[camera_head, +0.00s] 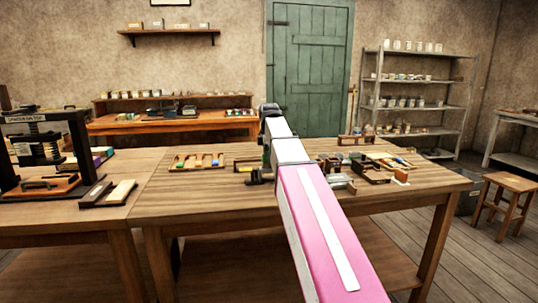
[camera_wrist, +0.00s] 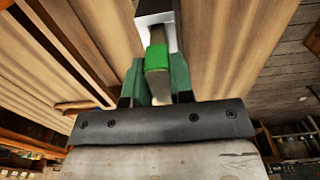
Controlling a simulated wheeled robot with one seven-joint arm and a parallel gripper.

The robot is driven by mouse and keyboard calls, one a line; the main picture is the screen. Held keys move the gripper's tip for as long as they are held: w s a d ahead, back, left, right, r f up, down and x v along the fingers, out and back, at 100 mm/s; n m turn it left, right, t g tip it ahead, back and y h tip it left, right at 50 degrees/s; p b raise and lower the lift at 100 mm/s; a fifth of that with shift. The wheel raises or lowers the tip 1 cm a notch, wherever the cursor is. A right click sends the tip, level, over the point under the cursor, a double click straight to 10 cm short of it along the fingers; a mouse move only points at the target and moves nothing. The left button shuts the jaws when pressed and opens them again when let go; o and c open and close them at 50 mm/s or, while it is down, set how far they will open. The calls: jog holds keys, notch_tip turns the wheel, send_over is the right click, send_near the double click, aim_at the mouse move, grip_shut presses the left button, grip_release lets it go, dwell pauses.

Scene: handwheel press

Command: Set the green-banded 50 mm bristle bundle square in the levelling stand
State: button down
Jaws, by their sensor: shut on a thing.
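In the wrist view my gripper (camera_wrist: 158,78) is shut on the green-banded bristle bundle (camera_wrist: 157,56). The bundle sits between the two green fingers, with its bright green band just past the fingertips. Its far end points at a pale metal piece (camera_wrist: 146,20) at the top edge; this may be part of the levelling stand, but I cannot tell, nor whether they touch. In the head view my arm covers most of the gripper and the bundle over the middle of the bench.
The wooden bench (camera_head: 215,205) carries a tray of coloured-band bundles (camera_head: 197,161) left of my arm and several small fixtures to its right. The front left bench top is clear.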

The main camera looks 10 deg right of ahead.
jog(key=shift+f, duration=1)
jog(key=shift+f, duration=0.1)
jog(key=c, duration=0.9)
grip_release()
notch_tip(320, 180, up, 11)
jog(key=shift+f, duration=0.1)
